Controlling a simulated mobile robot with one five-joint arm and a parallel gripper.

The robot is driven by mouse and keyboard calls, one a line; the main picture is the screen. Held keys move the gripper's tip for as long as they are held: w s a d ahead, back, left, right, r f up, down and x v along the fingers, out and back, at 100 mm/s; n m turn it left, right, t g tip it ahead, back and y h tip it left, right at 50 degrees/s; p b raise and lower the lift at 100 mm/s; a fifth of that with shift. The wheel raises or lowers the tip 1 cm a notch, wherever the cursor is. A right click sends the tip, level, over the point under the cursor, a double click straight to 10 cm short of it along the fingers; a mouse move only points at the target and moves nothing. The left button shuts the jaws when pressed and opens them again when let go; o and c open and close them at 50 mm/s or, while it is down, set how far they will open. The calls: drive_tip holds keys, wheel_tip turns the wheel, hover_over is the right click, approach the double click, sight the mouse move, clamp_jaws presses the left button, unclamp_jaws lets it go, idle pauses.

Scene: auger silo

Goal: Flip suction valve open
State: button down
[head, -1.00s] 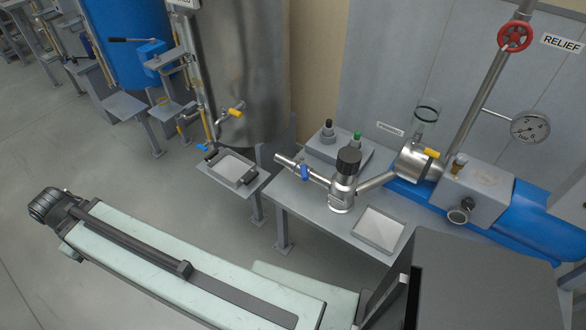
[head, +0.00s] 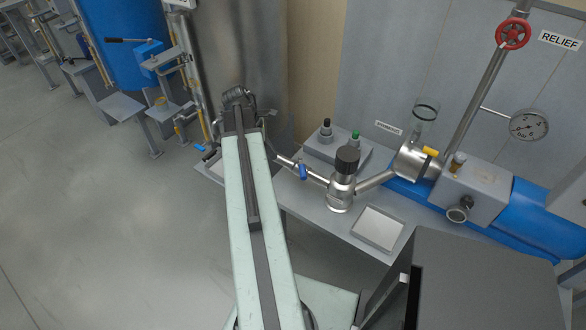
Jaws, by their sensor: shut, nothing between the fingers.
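Several small valves show in the head view, and no label that I can read marks one as the suction valve. One with a blue handle (head: 303,171) sits on the metal pipe left of the black-capped fitting (head: 346,161). One with a yellow handle (head: 430,151) is on the pump body at the right. Another blue handle (head: 200,148) is at the lower pipe by the steel tank. My arm reaches up the picture, its dark wrist end in front of the tank. My gripper's fingers do not show beyond the wrist.
A steel table (head: 335,222) carries the fittings, a box with black and green knobs (head: 331,147) and a square tray (head: 379,228). A red handwheel (head: 513,34) marked RELIEF and a pressure gauge (head: 529,125) stand at the right. The floor (head: 110,240) at left is clear.

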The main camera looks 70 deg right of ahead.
sight(302, 168)
drive_tip(key=s+d+f+b, duration=0.3)
drive_tip(key=s+f+b, duration=0.4)
drive_tip(key=f+b, duration=0.2)
drive_tip(key=shift+f, duration=0.15)
drive_tip(key=shift+d, duration=0.25)
